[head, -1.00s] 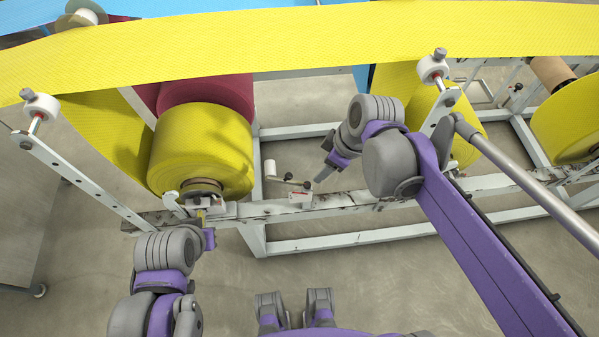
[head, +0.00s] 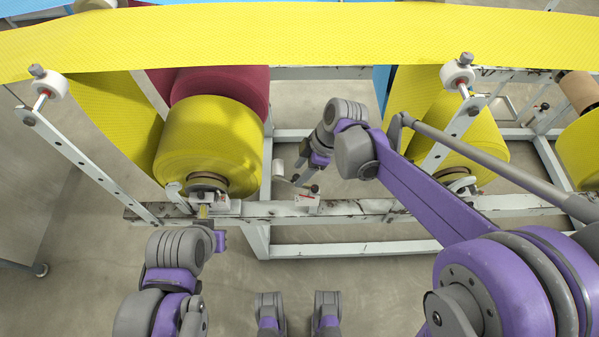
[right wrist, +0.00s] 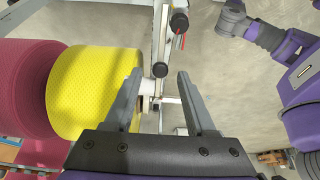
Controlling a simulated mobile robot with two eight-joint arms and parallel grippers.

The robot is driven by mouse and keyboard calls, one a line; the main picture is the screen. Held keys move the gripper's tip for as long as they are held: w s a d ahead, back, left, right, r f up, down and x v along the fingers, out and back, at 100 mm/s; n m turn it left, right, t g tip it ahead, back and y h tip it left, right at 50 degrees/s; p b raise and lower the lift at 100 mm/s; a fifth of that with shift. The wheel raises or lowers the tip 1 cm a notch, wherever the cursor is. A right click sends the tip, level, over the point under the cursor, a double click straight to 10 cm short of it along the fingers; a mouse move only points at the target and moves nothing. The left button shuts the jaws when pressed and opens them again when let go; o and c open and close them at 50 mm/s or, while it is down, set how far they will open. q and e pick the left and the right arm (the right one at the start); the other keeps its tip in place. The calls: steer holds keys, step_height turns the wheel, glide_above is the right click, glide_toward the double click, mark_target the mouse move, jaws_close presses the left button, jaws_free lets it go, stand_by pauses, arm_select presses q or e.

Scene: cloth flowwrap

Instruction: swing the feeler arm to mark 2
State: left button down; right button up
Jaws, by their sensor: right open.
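The feeler arm is a short dark lever with a white roller (head: 278,171) on its left end and a dark pivot knob (head: 314,188) on its right. A small white plate (head: 307,201) sits below it on the frame rail; its marks are too small to read. My right gripper (head: 300,176) is open, just above and behind the lever, hiding part of it. In the right wrist view its two fingers (right wrist: 161,76) are apart, with a whitish part (right wrist: 147,88) showing between them. My left gripper (head: 214,236) is by the yellow roll's spindle; its fingers are unclear.
A yellow roll (head: 207,140) stands left of the feeler arm, with a dark red roll (head: 225,84) behind. A yellow web (head: 300,32) spans the top. The white frame rail (head: 350,208) runs across. Perforated bars with white rollers (head: 457,74) flank the area.

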steer(key=shift+a+f, duration=0.25)
steer(key=shift+f, duration=0.4)
jaws_close()
stand_by(1.0)
